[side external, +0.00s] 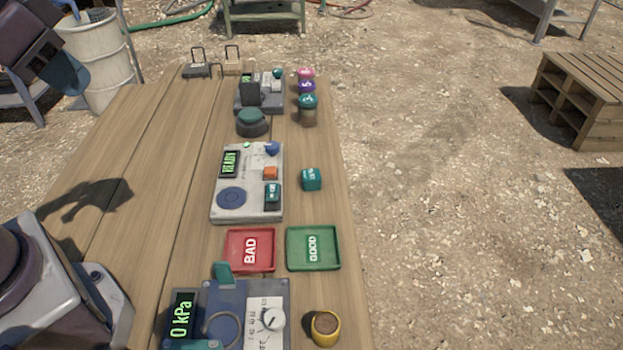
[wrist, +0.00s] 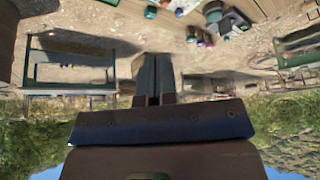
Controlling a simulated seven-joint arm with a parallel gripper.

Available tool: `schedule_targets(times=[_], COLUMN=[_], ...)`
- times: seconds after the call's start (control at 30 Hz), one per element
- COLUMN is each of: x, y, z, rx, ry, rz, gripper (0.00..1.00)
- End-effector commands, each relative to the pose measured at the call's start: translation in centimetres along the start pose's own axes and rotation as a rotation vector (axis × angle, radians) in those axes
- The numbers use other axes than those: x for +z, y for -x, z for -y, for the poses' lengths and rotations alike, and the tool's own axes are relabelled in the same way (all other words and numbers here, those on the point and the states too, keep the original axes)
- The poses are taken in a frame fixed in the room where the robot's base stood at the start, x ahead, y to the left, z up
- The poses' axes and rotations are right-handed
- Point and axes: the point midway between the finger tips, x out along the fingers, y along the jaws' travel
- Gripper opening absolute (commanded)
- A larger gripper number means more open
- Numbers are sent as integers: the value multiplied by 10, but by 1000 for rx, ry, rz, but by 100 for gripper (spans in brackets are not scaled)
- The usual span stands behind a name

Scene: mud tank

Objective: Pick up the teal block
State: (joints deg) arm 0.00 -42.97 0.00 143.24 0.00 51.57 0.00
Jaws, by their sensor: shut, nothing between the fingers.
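The teal block (side external: 311,179) is a small cube with pale markings on one face. It sits on the wooden table near its right edge, right of a grey panel reading READY. What looks like the same block is near the top of the wrist view (wrist: 150,12). My gripper (wrist: 155,58) is shut and empty in the wrist view, its two fingers together. It is raised well away from the block. In the side view my arm is at the upper left, far from the block; the fingertips are not clear there.
The READY panel (side external: 232,208) stands left of the block. Red BAD (side external: 231,252) and green GOOD (side external: 330,262) trays lie in front of it. Several coloured-lid jars (side external: 308,102) stand behind it. A yellow cup (side external: 326,329) is at the front. Table around the block is clear.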

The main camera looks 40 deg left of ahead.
Motion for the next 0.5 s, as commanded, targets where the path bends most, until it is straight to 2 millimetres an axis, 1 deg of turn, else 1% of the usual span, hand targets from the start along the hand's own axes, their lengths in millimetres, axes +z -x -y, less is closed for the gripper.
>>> schedule_targets(times=[0.17, 0.2, 0.37, 0.4, 0.47, 0.5], x=[0, 0, 0, 0, 0, 0], y=[0, 0, 0, 0, 0, 0], z=[0, 0, 0, 0, 0, 0], rx=[0, 0, 0, 0, 0, 0], ry=[0, 0, 0, 0, 0, 0], rz=[0, 0, 0, 0, 0, 0], gripper=[0, 9, 46, 55, 69, 72])
